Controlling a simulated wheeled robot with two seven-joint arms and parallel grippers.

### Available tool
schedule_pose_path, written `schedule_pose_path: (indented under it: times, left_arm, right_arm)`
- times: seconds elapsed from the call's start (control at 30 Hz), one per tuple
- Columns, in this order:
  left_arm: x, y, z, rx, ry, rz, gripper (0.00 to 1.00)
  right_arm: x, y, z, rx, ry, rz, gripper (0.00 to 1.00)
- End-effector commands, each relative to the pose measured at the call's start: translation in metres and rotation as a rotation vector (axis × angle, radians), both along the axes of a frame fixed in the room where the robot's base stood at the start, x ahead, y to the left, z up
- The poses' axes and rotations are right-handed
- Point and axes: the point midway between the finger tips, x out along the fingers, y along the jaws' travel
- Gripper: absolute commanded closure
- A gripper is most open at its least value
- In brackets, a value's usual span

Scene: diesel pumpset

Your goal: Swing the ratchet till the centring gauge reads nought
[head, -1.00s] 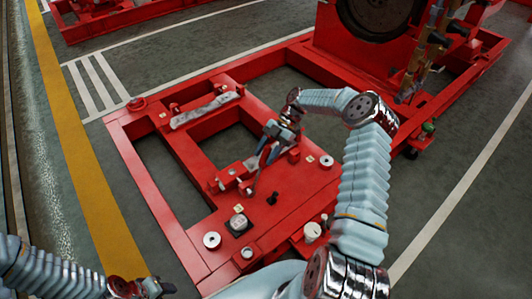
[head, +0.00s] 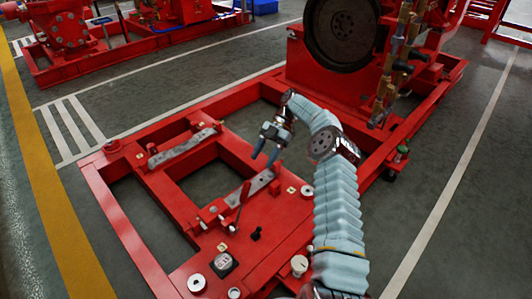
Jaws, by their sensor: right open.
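What looks like the centring gauge (head: 223,264) is a small dark square block with a pale face at the near end of the frame. Its reading is too small to make out. My right gripper (head: 266,154) is open and empty, above and beyond the red handle and apart from it. My left gripper is out of view.
A second grey bar (head: 183,148) lies on the far side of the frame. Pale round pieces (head: 196,283) and a small black knob (head: 256,234) sit on the near plate. A big dark flywheel (head: 345,35) on a red engine stands behind. The grey floor at right is clear.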

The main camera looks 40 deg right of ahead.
Motion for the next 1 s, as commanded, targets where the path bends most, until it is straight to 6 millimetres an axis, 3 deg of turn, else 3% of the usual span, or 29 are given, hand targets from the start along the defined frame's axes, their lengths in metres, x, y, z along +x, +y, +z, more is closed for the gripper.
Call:
schedule_pose_path:
  times: [0.27,1.0]
  left_arm:
    - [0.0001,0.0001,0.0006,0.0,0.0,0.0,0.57]
    - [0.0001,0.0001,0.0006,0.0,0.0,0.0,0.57]
  right_arm:
    - [0.0018,-0.0103,0.0096,0.0,0.001,-0.001,0.47]
    - [0.0017,-0.0106,0.0095,0.0,0.001,-0.001,0.47]
